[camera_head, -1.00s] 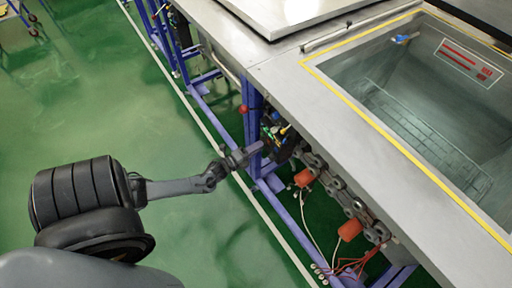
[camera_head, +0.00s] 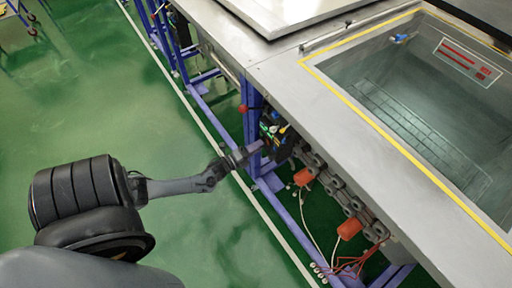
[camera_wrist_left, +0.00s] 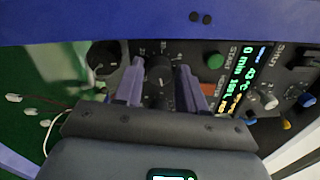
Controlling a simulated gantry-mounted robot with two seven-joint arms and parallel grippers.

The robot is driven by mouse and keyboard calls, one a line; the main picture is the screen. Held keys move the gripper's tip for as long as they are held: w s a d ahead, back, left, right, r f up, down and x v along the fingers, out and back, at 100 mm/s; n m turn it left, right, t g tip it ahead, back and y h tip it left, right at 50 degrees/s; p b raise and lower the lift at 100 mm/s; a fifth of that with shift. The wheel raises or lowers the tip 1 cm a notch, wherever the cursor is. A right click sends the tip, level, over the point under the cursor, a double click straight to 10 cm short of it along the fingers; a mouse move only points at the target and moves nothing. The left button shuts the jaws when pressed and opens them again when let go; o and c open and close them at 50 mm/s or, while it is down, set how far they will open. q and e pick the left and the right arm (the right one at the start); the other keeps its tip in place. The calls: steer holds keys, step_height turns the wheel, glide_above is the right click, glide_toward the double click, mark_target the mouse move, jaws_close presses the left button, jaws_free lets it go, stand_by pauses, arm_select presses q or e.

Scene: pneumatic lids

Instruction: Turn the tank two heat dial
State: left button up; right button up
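My left gripper (camera_head: 254,149) reaches toward a small control panel (camera_head: 270,133) under the tank's edge. In the left wrist view, my gripper (camera_wrist_left: 160,68) has its two fingers apart, one on each side of a dark round dial (camera_wrist_left: 159,72) with white marks around it. The fingers partly cover the panel, and I cannot tell whether they touch the dial. A second dark dial (camera_wrist_left: 103,57) is to the left. I cannot read which dial is the tank two heat dial. My right gripper is not in view.
A green button (camera_wrist_left: 214,61) and a lit display (camera_wrist_left: 240,75) are right of the fingers. A blue frame bar (camera_wrist_left: 160,22) crosses above the panel. The open tank (camera_head: 400,110) is at right. Orange valves (camera_head: 304,177) and pipes are below.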

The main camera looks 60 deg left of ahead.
arm_select(q)
steer(key=s+p, duration=0.2)
steer(key=s, duration=0.8)
steer(key=shift+s+d+f, duration=0.25)
steer(key=shift+s+d, duration=0.15)
steer(key=shift+d, duration=0.05)
